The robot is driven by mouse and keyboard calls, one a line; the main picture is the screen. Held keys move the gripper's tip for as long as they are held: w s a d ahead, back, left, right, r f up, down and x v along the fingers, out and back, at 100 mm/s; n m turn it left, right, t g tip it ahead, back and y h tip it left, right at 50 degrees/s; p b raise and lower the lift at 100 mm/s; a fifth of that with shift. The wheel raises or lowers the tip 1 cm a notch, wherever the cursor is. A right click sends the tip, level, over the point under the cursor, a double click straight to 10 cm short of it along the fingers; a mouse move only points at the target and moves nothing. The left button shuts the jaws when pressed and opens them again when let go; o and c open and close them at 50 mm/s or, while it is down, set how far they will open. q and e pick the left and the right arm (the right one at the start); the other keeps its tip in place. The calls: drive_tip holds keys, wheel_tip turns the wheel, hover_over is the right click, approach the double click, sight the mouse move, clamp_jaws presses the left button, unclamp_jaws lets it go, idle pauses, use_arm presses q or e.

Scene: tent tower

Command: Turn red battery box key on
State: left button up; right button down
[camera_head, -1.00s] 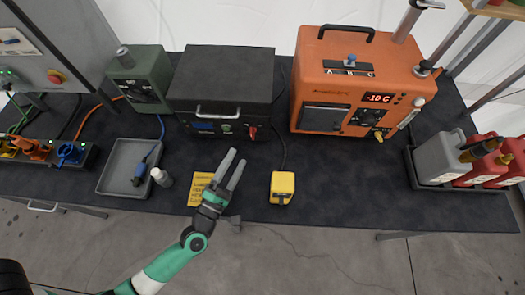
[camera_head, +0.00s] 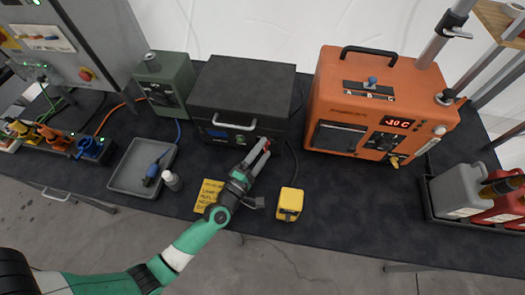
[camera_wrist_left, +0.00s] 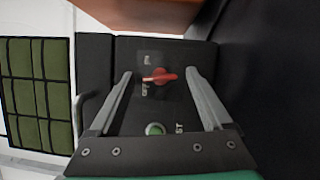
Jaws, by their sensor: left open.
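The black battery box (camera_head: 240,88) stands at the back of the table, with a handle, a small blue screen and a green button on its front. Its red key (camera_wrist_left: 160,75) sits on the front panel between markings that seem to read ON and OFF. In the head view the key is mostly hidden by my gripper. My left gripper (camera_head: 263,149) is at the right part of the box's front. In the left wrist view its open fingers (camera_wrist_left: 160,88) lie on either side of the red key, with gaps on both sides. My right gripper is out of view.
An orange machine (camera_head: 375,105) stands right of the box and a green box (camera_head: 165,85) left of it. A yellow block (camera_head: 289,204) with a cable, a yellow note (camera_head: 208,196) and a grey tray (camera_head: 128,183) are near the front. The table's middle right is clear.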

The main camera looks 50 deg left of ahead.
use_arm(q)
drive_tip(key=shift+c, duration=0.3)
clamp_jaws()
drive_tip(key=shift+r+m+p, duration=0.2)
drive_tip(key=shift+m+p, duration=0.1)
drive_tip(key=shift+p, duration=0.5)
drive_tip(key=m+g+p, duration=0.1)
drive_tip(key=m+p, duration=0.1)
drive_tip(key=p, duration=0.3)
drive_tip(key=m+g+p, duration=0.1)
drive_tip(key=m+p, duration=0.1)
drive_tip(key=p, duration=0.3)
drive_tip(key=m+g+p, duration=0.1)
drive_tip(key=m+p, duration=0.2)
drive_tip(key=p, duration=0.2)
drive_tip(key=shift+w+r+g, duration=0.15)
drive_tip(key=shift+r+g, duration=0.15)
drive_tip(key=shift+r, duration=0.1)
drive_tip(key=shift+f+m+g+y+p, duration=0.2)
drive_tip(key=shift+m+g+y+p, duration=0.15)
drive_tip(key=shift+m+p, duration=0.6)
drive_tip(key=shift+f, duration=0.1)
drive_tip(key=shift+o, duration=0.3)
unclamp_jaws()
